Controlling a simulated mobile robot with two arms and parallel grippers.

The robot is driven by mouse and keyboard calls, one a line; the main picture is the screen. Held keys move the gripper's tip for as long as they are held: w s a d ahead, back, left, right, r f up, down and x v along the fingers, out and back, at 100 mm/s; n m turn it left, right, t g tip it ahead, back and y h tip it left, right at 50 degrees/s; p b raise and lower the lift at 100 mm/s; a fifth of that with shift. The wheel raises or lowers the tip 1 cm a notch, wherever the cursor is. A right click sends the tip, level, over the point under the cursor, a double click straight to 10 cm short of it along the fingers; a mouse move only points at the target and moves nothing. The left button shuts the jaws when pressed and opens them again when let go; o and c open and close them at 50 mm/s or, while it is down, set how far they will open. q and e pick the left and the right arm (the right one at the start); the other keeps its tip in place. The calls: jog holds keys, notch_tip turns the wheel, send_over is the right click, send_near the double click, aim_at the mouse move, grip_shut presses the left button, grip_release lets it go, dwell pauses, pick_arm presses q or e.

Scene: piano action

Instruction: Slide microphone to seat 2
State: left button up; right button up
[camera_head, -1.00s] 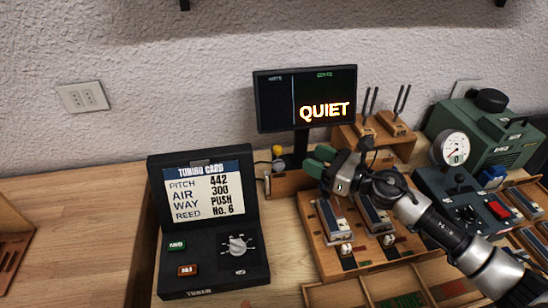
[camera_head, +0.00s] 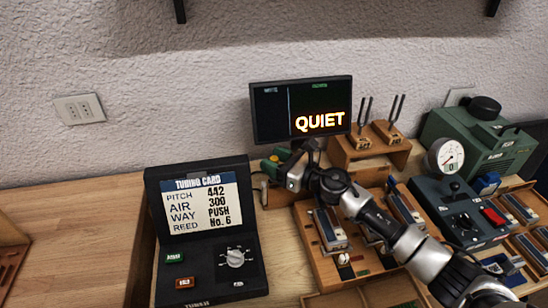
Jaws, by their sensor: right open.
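The small microphone (camera_head: 264,185) appears to be the slim stand on the wooden rail (camera_head: 283,193) behind the reed board, just right of the tuning card box. A yellow tip (camera_head: 274,158) shows just above it. My right gripper (camera_head: 275,160), with green fingertips, is open and reaches across the board to this spot. Its fingers overlap the yellow tip in the picture; I cannot tell whether they touch anything. My arm hides much of the rail and the board. Seat 2 cannot be made out. My left gripper is not in view.
The tuning card box (camera_head: 207,230) stands close on the left. A dark monitor (camera_head: 301,108) reading QUIET rises behind my gripper. Tuning forks on a wooden block (camera_head: 368,148), a green machine (camera_head: 482,140) and a control box (camera_head: 460,215) stand right.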

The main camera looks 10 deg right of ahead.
jog(key=shift+w+a, duration=0.15)
jog(key=shift+c, duration=0.3)
grip_shut()
jog(key=d+b, duration=1.4)
jog(key=d, duration=0.6)
jog(key=shift+f, duration=0.15)
jog(key=shift+d+b, duration=0.4)
jog(key=shift+d, duration=0.15)
jog(key=shift+r, duration=0.2)
jog(key=shift+o, duration=0.3)
grip_release()
jog(key=shift+d, duration=0.1)
